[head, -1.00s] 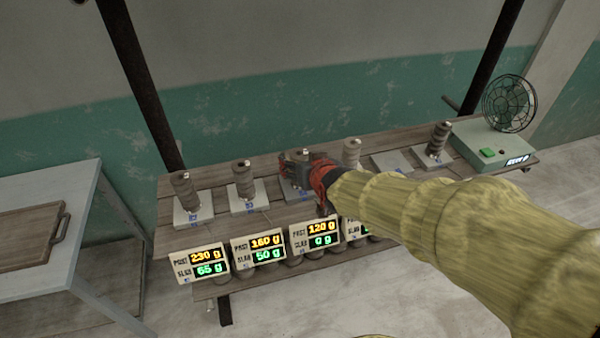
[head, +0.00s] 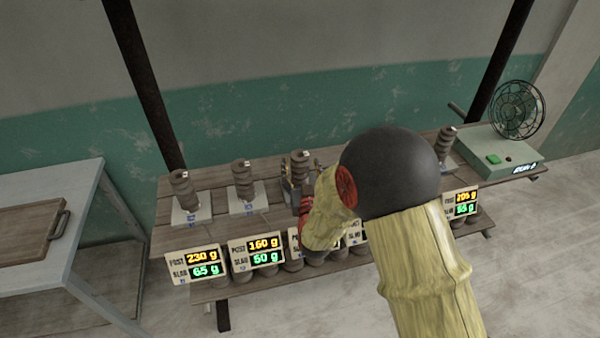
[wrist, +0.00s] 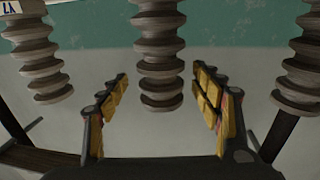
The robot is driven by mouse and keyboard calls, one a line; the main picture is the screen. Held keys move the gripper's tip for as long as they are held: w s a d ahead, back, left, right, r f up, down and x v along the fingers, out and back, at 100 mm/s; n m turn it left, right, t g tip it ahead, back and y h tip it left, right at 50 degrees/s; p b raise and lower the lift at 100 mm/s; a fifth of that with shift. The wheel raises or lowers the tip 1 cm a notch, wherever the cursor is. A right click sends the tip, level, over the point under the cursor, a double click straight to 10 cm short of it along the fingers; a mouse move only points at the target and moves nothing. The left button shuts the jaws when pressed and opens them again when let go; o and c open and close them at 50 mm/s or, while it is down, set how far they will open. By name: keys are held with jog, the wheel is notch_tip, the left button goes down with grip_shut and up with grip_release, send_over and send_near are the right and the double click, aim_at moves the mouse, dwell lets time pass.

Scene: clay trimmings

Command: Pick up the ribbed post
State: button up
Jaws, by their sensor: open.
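A ribbed grey-brown post (head: 301,164) stands upright third from the left in a row of similar posts on the wooden bench. It also shows at the centre of the wrist view (wrist: 158,50), which appears upside down. My gripper (head: 302,182) is at this post, with its yellow-padded fingers (wrist: 160,76) open on either side. A gap shows between the post and each finger. The post's foot and slab are mostly hidden by my arm in the head view.
Similar posts stand to the left (head: 243,180), far left (head: 183,190) and right (head: 443,144). Display signs (head: 255,254) line the bench's (head: 220,293) front. A fan (head: 519,110) stands at the right. A grey table (head: 50,260) is at the left.

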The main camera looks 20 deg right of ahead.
aim_at(298, 151)
jog(key=w, duration=0.2)
jog(key=w+b, duration=0.1)
jog(key=w, duration=0.3)
jog(key=shift+w+d+r+b, duration=0.2)
jog(key=shift+d+r+b, duration=0.05)
jog(key=shift+d+b, duration=0.1)
jog(key=shift+c, duration=0.9)
jog(key=c, duration=1.5)
grip_shut()
jog(key=shift+r, duration=0.1)
